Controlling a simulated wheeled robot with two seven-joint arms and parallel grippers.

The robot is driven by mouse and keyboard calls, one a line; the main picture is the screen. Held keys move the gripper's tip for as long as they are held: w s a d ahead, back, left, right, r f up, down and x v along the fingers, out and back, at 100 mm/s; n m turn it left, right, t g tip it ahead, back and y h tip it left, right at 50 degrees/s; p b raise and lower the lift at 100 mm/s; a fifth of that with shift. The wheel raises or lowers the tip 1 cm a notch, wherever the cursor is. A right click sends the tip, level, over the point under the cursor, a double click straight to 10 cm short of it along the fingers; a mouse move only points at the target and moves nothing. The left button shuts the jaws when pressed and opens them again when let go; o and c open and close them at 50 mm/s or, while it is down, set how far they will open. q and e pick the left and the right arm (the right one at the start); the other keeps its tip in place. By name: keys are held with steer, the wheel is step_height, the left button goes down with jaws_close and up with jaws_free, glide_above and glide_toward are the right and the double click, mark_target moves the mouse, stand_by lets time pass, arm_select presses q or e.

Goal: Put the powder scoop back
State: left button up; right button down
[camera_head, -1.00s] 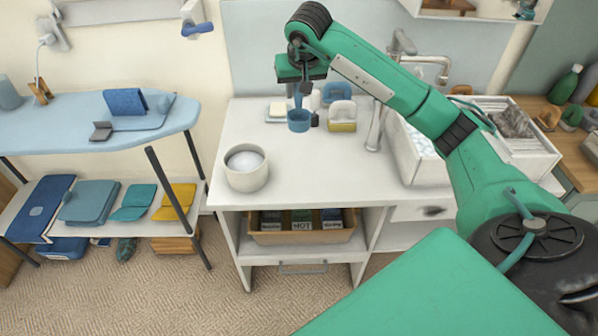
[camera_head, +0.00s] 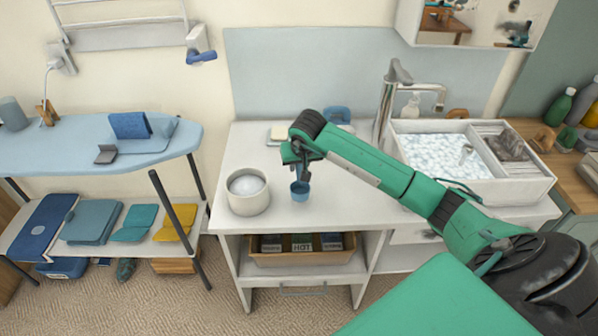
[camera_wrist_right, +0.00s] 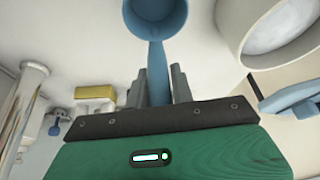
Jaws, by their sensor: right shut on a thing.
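The blue powder scoop (camera_head: 300,192) has a round cup and a straight handle. My right gripper (camera_head: 299,168) is shut on its handle and holds it over the white counter, just right of the white tub. In the right wrist view the handle (camera_wrist_right: 157,75) stands between the two grey fingers of the right gripper (camera_wrist_right: 160,88), with the cup (camera_wrist_right: 156,18) beyond them. The white tub (camera_head: 248,203) is open at the top and holds white powder. Its rim also shows at upper right in the wrist view (camera_wrist_right: 262,55), apart from the scoop. My left gripper is out of view.
A sink (camera_head: 545,180) with suds and a tap (camera_head: 388,100) stand at the right. A yellow sponge in a holder shows in the wrist view (camera_wrist_right: 95,91). An ironing board (camera_head: 60,150) is at the left. The front counter (camera_head: 310,220) is clear.

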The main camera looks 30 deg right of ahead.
mark_target(299, 173)
step_height(299, 173, down, 3)
steer(key=shift+f, duration=0.2)
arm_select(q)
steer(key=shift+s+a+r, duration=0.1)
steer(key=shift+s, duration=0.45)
arm_select(e)
steer(key=shift+f, duration=0.15)
steer(key=c, duration=1.2)
jaws_free()
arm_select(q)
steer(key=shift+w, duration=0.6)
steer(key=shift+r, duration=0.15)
